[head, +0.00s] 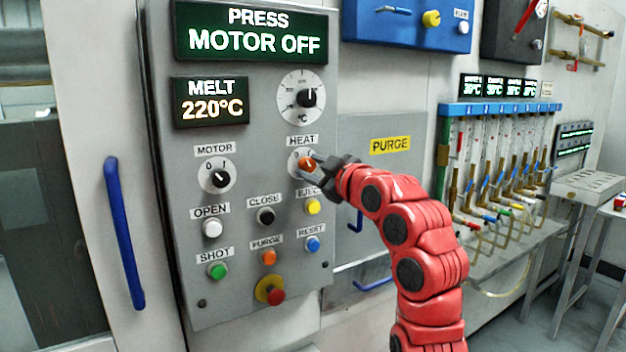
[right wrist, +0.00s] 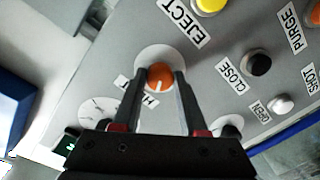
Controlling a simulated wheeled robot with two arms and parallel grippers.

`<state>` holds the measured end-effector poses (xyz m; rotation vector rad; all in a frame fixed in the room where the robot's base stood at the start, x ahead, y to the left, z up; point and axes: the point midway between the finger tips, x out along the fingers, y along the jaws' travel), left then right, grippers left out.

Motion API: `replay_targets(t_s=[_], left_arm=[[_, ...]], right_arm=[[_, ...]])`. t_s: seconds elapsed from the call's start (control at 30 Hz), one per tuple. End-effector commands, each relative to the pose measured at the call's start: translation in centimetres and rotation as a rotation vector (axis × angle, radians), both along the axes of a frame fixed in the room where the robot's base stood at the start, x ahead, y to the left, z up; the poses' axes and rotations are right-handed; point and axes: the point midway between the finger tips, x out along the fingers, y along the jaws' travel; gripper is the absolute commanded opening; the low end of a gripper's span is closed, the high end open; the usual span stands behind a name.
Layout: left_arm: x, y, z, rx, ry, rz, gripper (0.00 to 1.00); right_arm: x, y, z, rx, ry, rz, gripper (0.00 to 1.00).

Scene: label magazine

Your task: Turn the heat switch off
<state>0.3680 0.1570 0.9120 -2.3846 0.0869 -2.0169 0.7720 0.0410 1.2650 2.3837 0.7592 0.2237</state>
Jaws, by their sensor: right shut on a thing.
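The heat switch is a round orange knob (head: 307,162) on a white dial under the HEAT label, on the grey control panel (head: 240,150). My right gripper (head: 306,173) reaches it from the right and is shut on the knob. In the right wrist view the orange knob (right wrist: 160,76) sits between the two fingertips of the right gripper (right wrist: 161,82), with a white pointer line on its face. The fingers partly cover the dial in the head view, so I cannot tell its exact setting. My left gripper is not in view.
The motor switch (head: 220,177) is left of the heat switch. The yellow eject button (head: 313,207) and black close button (head: 265,216) lie just below. A red emergency knob (head: 275,295) sticks out lower down. The display (head: 250,32) reads PRESS MOTOR OFF.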

Motion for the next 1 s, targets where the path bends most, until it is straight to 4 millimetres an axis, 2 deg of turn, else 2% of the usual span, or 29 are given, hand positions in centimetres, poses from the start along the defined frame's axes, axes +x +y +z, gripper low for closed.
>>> replay_targets(t_s=[0.3,0.87,0.9,1.0], left_arm=[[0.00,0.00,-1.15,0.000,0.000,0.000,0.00],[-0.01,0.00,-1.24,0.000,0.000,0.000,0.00],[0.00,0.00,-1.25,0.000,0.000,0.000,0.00],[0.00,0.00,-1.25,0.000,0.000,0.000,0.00]], right_arm=[[0.06,0.01,-0.26,-0.104,-0.064,0.000,0.00],[0.03,0.03,-0.12,-0.125,-0.080,0.000,0.00],[0.03,0.04,-0.14,-0.125,-0.078,0.001,0.49],[0.03,0.03,-0.11,-0.124,-0.080,0.001,0.67]])
